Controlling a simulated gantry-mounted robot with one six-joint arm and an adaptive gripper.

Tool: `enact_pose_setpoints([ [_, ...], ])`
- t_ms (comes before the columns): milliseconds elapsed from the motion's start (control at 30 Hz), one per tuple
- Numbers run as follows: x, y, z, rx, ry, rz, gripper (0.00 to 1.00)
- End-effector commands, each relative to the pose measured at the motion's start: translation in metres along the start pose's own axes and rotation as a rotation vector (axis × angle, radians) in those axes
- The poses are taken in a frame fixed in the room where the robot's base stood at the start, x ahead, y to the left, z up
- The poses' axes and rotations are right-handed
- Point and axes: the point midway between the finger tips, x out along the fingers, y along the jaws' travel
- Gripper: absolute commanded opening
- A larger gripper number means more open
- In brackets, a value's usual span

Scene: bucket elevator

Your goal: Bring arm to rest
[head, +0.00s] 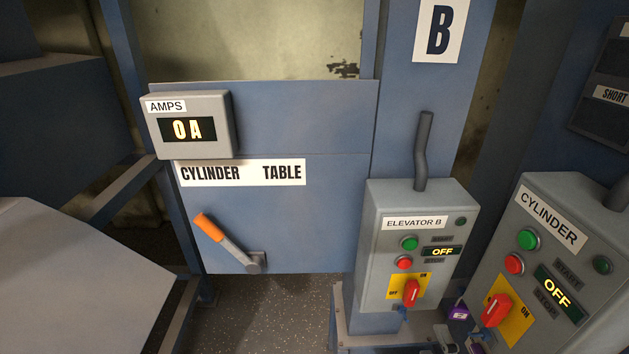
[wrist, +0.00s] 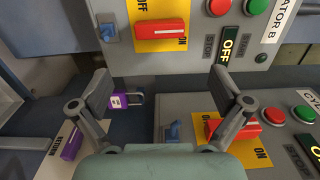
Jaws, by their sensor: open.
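My gripper (wrist: 163,88) shows in the wrist view with its two fingers spread wide apart and nothing held between them. The fingers are in front of the lower part of the control boxes. In the head view I cannot clearly make out the gripper. A purple padlock (wrist: 120,101) with a shackle shows just beside the left finger, partly hidden by it; I cannot tell how far behind the finger it is. The red switch handle of the Elevator B box (wrist: 160,33) is above the gap, and the red handle of the Cylinder box (wrist: 232,129) is partly behind the right finger.
The Elevator B box (head: 377,240) and the Cylinder box (head: 589,240) both read OFF. The amps meter (head: 222,110) reads 0 A. An orange-handled lever (head: 228,241) is on the cylinder table panel (head: 310,230). A second purple item (wrist: 72,144) lies at lower left in the wrist view.

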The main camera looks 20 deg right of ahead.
Motion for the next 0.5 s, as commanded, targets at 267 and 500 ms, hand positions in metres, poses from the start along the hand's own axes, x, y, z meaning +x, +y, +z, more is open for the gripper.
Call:
enact_pose_setpoints([
  [267, 0.010, -0.022, 0.119, -0.396, -0.243, 0.063, 1.00],
  [500, -0.034, -0.047, 0.266, -1.089, -0.513, 0.116, 1.00],
])
